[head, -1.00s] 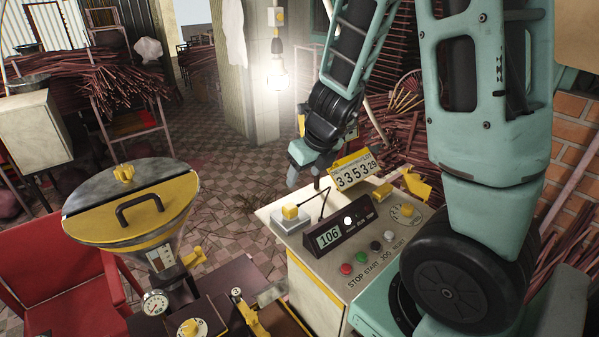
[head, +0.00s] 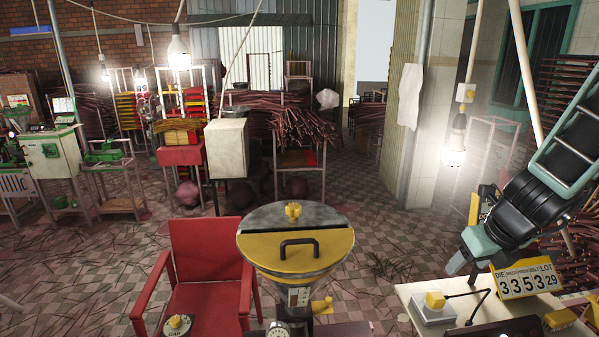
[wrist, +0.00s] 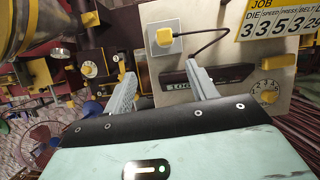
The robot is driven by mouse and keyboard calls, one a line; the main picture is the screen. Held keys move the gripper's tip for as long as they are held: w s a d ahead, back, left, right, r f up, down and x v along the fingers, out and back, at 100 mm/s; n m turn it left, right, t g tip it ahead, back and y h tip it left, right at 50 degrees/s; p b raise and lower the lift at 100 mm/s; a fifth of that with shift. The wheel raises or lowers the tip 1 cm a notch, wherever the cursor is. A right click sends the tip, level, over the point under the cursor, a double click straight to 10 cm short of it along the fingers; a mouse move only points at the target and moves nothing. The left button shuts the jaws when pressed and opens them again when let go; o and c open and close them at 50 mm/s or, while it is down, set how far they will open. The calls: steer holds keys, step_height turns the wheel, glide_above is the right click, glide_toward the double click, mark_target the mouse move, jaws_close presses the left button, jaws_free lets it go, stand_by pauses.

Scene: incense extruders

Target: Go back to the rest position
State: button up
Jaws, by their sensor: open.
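My gripper (head: 456,264) shows at the right of the head view, at the end of my teal and black arm, by the rear left of the control console (head: 408,294). In the wrist view my gripper (wrist: 162,84) has its two grey fingers spread apart, with nothing held between them. The console top (wrist: 148,20) lies beyond the fingers. The dark box with the digital display (wrist: 222,76) is partly hidden by the right finger.
The yellow job counter sign (head: 526,281) stands on the console close to my gripper. The hopper (head: 296,250) with its yellow lid and a red chair (head: 207,250) are to the left.

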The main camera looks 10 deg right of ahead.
steer(key=s+a+f+n+g+y+b, duration=0.1)
steer(key=s+a+f+n+b, duration=0.15)
steer(key=a+n, duration=0.5)
steer(key=s+a+f+n+g+y+b, duration=0.1)
steer(key=s+a+f+n+b, duration=0.2)
steer(key=a+n, duration=0.4)
steer(key=s+a+f+n+g+y+b, duration=0.1)
steer(key=a+f+n+b, duration=0.2)
steer(key=a+n+b, duration=0.4)
steer(key=s+a+f+n+h+b, duration=0.1)
steer(key=s+a+f+n+b, duration=0.1)
steer(key=s+n, duration=0.4)
steer(key=s+a+f+n+g+h+b, duration=0.1)
steer(key=s+a+f+n+b, duration=0.2)
steer(key=n, duration=1.3)
steer(key=s, duration=0.2)
steer(key=shift+s, duration=0.4)
